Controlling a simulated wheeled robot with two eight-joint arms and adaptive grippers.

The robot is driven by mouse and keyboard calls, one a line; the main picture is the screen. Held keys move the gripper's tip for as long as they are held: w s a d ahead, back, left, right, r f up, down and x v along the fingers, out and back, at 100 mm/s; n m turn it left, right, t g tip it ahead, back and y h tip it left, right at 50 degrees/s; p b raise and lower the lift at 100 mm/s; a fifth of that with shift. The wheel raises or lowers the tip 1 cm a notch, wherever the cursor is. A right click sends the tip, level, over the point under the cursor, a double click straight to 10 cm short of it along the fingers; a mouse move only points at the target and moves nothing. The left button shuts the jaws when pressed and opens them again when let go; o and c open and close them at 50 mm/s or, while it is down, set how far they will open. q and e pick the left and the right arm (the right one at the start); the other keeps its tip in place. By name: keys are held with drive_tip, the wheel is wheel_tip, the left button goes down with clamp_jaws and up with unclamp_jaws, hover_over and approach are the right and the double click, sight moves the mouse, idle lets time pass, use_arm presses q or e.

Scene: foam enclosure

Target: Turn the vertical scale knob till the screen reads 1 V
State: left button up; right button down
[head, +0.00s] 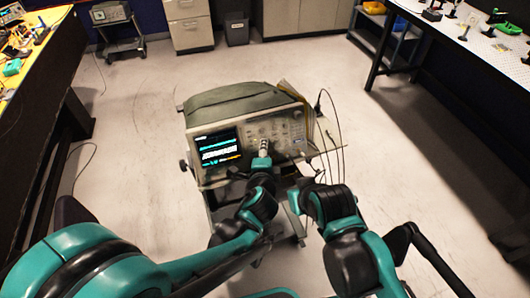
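The oscilloscope (217,112) stands on a cart in the middle, its front panel facing me. Its lit screen (217,147) shows cyan traces and an orange patch at the lower right; the reading is too small to make out. My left gripper (264,147) is up against the control panel, just right of the screen. It covers the control in front of it, so I cannot tell whether it grips the vertical scale knob. My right arm's end (297,196) is low, right of the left wrist and below the panel; its fingers are not clear.
Dark cables (334,120) loop from the oscilloscope's right side. A cluttered bench (40,75) stands at left and a white perforated table (480,40) at right. A small cart (120,35), cabinet (189,25) and bin (236,30) stand behind. Open floor surrounds the cart.

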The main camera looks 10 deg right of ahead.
use_arm(q)
drive_tip(key=shift+s, duration=0.1)
drive_tip(key=v, duration=1.2)
drive_tip(key=w+a+f+n+g+y, duration=0.1)
drive_tip(key=a+f+n+g+y, duration=0.2)
drive_tip(key=a+n, duration=1.2)
drive_tip(key=s+a+n+g, duration=0.1)
drive_tip(key=s+a+n, duration=0.1)
drive_tip(key=a, duration=0.4)
drive_tip(key=s+a+n+g+y, duration=0.1)
drive_tip(key=s+a+n+g, duration=0.1)
drive_tip(key=a, duration=0.5)
drive_tip(key=s+n, duration=0.1)
drive_tip(key=s, duration=0.1)
drive_tip(key=shift+s+a+f+n, duration=0.2)
drive_tip(key=shift+s+a+n, duration=0.1)
drive_tip(key=shift+s, duration=0.1)
